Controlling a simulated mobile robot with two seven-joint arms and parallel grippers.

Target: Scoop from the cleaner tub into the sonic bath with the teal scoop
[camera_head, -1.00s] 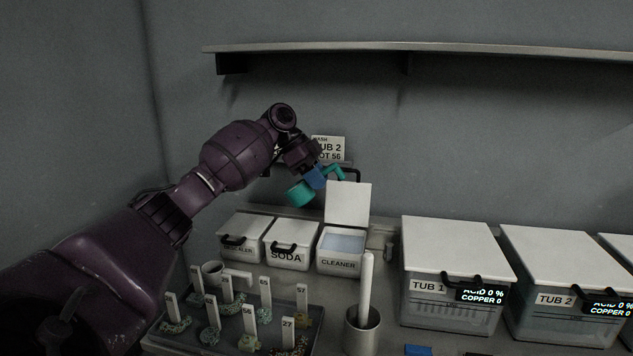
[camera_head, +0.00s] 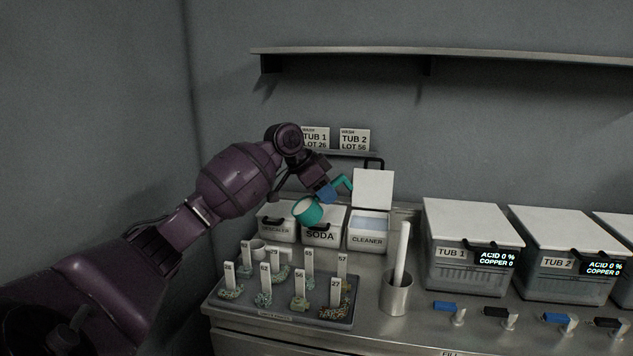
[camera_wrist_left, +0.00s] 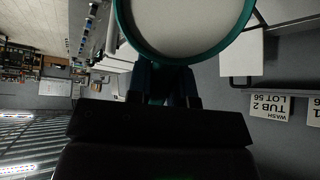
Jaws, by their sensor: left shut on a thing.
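My left gripper (camera_head: 328,192) is shut on the handle of the teal scoop (camera_head: 308,211). The scoop hangs in the air in front of the soda tub, left of the cleaner tub (camera_head: 367,243). A pale surface fills the scoop's round rim, and it shows large in the left wrist view (camera_wrist_left: 185,22). Whether that is powder or a bare inside, I cannot tell for sure. The cleaner tub's lid (camera_head: 373,188) stands open, with pale bluish contents inside. I cannot identify the sonic bath in these views. My right gripper is not in view.
The closed soda tub (camera_head: 320,236) and descaler tub (camera_head: 277,232) stand left of the cleaner. A tray (camera_head: 285,313) of numbered tags is in front. A steel cup (camera_head: 397,297) holds a white rod. Lidded Tub 1 (camera_head: 470,270) and Tub 2 (camera_head: 560,265) stand right.

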